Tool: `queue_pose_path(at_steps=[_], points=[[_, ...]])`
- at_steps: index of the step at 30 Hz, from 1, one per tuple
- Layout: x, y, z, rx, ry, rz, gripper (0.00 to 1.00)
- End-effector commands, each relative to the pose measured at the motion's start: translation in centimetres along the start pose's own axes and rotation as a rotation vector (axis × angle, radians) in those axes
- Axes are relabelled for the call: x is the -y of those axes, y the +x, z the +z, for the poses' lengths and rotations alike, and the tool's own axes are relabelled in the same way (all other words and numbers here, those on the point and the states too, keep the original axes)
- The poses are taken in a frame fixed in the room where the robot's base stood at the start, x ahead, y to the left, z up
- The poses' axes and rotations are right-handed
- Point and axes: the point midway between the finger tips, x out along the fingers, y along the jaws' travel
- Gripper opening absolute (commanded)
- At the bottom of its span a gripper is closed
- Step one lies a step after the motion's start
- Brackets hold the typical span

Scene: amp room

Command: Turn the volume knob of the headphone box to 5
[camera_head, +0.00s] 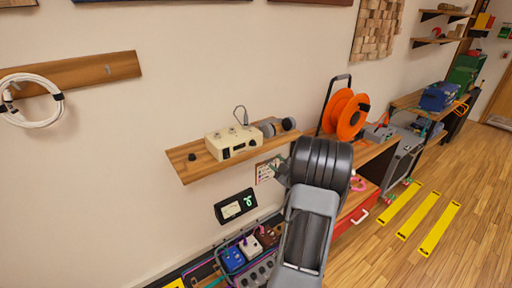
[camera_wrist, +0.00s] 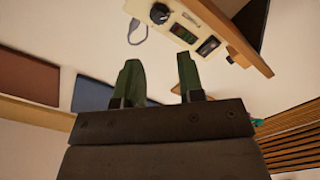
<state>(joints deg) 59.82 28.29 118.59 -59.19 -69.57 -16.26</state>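A cream box with small controls on top (camera_head: 233,142), which I take as the headphone box, sits on the wooden wall shelf. In the wrist view, a cream panel (camera_wrist: 184,22) at the top edge carries a round black knob (camera_wrist: 160,13) and small dark windows. The number the knob points at is too small to read. My gripper (camera_wrist: 160,65) has two green fingers, apart and empty, short of the panel. In the head view my gripper (camera_head: 281,171) is mostly hidden behind my dark wrist, below and right of the box.
An orange cable reel (camera_head: 345,114) stands right of my wrist. A meter (camera_head: 236,206) hangs below the shelf, above several pedals (camera_head: 233,257).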

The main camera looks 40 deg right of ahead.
Motion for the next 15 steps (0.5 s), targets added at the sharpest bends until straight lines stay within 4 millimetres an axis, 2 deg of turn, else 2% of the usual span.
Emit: queue_pose_path(at_steps=[5,15], points=[[-0.2,1.2,-0.8,-0.038,-0.014,0.009,0.35],[-0.3,7.5,-1.1,-0.035,-0.014,0.008,0.35]])
